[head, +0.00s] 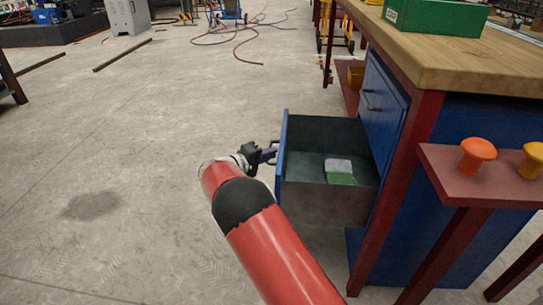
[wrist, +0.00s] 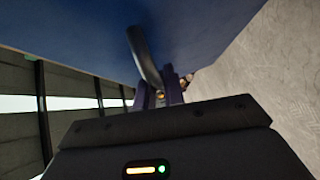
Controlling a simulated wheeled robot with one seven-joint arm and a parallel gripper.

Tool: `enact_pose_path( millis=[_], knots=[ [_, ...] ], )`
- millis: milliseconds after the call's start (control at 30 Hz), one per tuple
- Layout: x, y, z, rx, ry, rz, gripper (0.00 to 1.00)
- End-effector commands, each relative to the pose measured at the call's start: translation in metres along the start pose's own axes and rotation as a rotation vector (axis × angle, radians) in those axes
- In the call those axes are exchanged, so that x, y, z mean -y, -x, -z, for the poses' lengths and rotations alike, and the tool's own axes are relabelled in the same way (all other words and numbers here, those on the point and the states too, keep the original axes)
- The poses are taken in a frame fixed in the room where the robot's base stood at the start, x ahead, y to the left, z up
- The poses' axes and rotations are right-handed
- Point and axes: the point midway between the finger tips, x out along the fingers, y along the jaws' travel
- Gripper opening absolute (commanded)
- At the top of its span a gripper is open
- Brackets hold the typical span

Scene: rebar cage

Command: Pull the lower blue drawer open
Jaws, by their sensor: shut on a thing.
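The lower blue drawer (head: 283,150) stands pulled out from the bench cabinet, with its dark inside open to view. A light block and a green item (head: 341,178) lie on its floor. My gripper (head: 270,153) is at the outer side of the drawer front, shut on the drawer handle. In the wrist view the curved handle (wrist: 144,55) runs down between the fingers of my gripper (wrist: 160,95), against the blue drawer front (wrist: 210,35). The upper blue drawer (head: 384,103) is shut, and its handle shows.
The wooden bench top (head: 460,62) carries a green box (head: 435,15). A dark red shelf (head: 485,180) with orange and yellow knobs juts out at the right, near the drawer. The concrete floor (head: 120,180) at the left is mostly clear. Hoses (head: 240,45) lie farther back.

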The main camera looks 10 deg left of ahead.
Motion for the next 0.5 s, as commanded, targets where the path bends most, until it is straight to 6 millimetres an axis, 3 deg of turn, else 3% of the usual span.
enact_pose_path(
  millis=[200,233,367,500],
  knots=[
    [0.0014,0.0000,-0.0004,0.000,0.002,0.002,0.00],
    [0.0014,0.0000,-0.0004,0.000,0.002,0.002,0.12],
    [0.0011,-0.0001,-0.0004,0.000,0.001,0.002,0.29],
    [0.0006,-0.0002,-0.0003,0.000,0.000,0.001,0.32]
  ],
)
